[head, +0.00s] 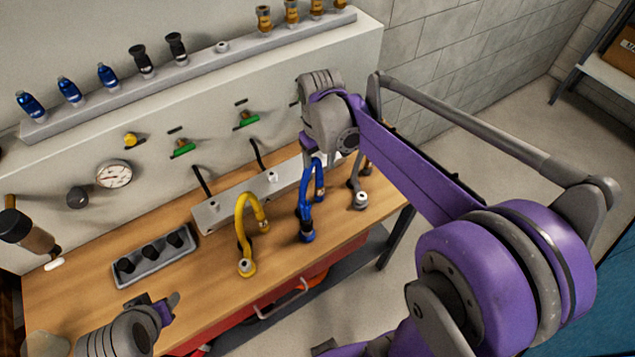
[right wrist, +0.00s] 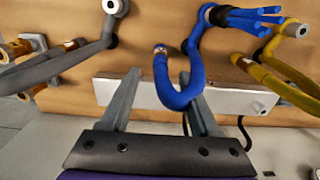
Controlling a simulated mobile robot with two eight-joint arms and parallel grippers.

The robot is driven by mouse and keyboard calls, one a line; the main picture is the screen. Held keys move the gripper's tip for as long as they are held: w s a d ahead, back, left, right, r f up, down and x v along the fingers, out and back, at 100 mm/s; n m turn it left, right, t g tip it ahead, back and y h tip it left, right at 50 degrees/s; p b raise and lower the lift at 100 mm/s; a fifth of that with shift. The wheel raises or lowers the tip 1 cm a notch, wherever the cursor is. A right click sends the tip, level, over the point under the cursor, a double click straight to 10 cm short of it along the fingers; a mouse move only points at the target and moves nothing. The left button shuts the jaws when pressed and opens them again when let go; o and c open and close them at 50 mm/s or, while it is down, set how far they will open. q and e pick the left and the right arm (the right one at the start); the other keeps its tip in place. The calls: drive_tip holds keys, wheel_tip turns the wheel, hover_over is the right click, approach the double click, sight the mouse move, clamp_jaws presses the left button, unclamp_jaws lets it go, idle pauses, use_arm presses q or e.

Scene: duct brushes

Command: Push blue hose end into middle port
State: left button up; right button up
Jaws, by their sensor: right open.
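The blue hose (head: 307,208) stands on the wooden bench as a bent loop. The pale port block (head: 230,203) lies along the back of the bench. One white port (head: 272,178) shows on it; the block's right part is hidden behind my gripper and hose. My left gripper (head: 170,304) is low at left; its jaw opening is unclear.
The yellow hose (head: 243,235) stands left of the blue one, the grey hose (head: 355,187) right of it. A ledge (head: 190,72) carries blue, black and brass fittings.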

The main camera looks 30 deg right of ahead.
sight(319, 186)
use_arm(q)
drive_tip(key=shift+s+f+b, duration=0.45)
drive_tip(key=shift+f+b, duration=0.35)
drive_tip(key=shift+f, duration=0.35)
drive_tip(key=shift+s+f+b, duration=0.4)
drive_tip(key=shift+f+b, duration=0.4)
drive_tip(key=shift+f, duration=0.3)
drive_tip(key=shift+s+f+b, duration=0.45)
drive_tip(key=shift+f+b, duration=0.35)
drive_tip(key=shift+f, duration=0.35)
use_arm(e)
drive_tip(key=shift+f, duration=4.55)
drive_tip(key=shift+c, duration=0.3)
clamp_jaws()
drive_tip(key=shift+r, duration=0.15)
use_arm(q)
drive_tip(key=shift+w+r+p, duration=0.25)
drive_tip(key=shift+r+p, duration=0.3)
drive_tip(key=shift+r, duration=0.2)
drive_tip(key=shift+w+r+p, duration=0.3)
drive_tip(key=shift+r+p, duration=0.25)
drive_tip(key=shift+r, duration=0.2)
drive_tip(key=shift+w+r+p, duration=0.25)
drive_tip(key=shift+r+p, duration=0.3)
drive_tip(key=shift+r, duration=0.2)
use_arm(e)
drive_tip(key=shift+r, duration=2.95)
